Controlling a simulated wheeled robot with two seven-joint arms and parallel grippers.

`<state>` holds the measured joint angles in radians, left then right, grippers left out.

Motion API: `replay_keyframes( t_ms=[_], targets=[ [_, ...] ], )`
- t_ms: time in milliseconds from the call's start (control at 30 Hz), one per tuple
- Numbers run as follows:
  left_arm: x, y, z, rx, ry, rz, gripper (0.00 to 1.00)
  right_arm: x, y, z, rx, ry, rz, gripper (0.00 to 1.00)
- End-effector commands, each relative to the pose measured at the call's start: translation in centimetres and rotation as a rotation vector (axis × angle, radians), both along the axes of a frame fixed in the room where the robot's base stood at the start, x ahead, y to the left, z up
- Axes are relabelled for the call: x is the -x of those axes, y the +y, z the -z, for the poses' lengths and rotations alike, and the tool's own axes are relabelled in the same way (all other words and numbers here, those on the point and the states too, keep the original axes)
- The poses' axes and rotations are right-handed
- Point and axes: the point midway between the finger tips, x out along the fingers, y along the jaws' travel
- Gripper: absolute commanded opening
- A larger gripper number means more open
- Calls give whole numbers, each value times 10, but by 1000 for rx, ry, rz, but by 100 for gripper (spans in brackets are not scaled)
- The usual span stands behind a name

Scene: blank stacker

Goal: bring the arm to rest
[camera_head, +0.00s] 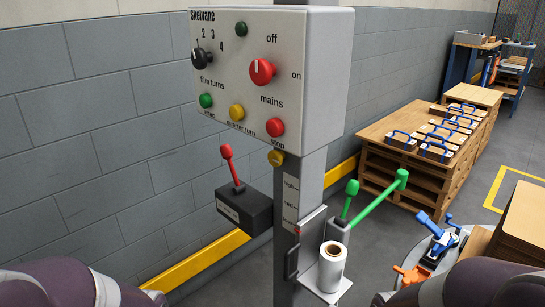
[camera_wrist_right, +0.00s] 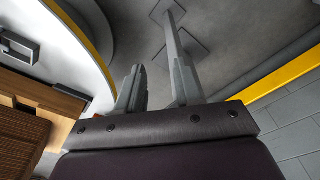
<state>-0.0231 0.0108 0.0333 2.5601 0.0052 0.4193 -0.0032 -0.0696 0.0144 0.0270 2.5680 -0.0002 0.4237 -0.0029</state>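My right gripper (camera_wrist_right: 158,88) shows in the right wrist view with its two grey fingers apart and nothing between them. Beyond the fingers are grey floor and a grey post with a square base plate. In the head view, purple links of my arms show at the bottom left and bottom right corners. Neither gripper shows in the head view, and my left gripper is in no view. The control box (camera_head: 325,75), with knobs and buttons on its face, stands on a grey post (camera_head: 312,180) ahead, apart from the visible arm links.
A white film roll (camera_head: 332,268) stands on a bracket by the post, below a green lever (camera_head: 380,198). A red-handled lever box (camera_head: 245,208) is left of the post. Pallets with blue-handled blocks (camera_head: 415,150) stand at right. A cardboard stack (camera_head: 525,225) is near the right arm.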

Motion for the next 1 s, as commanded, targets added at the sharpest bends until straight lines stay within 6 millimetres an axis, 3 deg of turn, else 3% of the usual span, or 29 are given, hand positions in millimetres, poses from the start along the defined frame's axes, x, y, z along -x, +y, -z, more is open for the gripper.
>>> replay_keyframes(
  t_ms=[33,100,367,600,700,833,1000],
  targets=[
    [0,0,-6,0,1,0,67,-3,-17,-8,-1,-13,74,35],
    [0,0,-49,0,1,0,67,-3,-12,-51,-1,-9,52,35],
    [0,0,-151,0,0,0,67,-3,-11,-152,-2,-10,51,35],
    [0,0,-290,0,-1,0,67,-3,-11,-291,-3,-10,51,35],
    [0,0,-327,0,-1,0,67,-3,-10,-328,-3,-9,51,35],
    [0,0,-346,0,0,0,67,-3,-10,-347,-3,-9,51,35],
    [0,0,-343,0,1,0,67,-3,-10,-344,-3,-9,51,35]
  ],
)
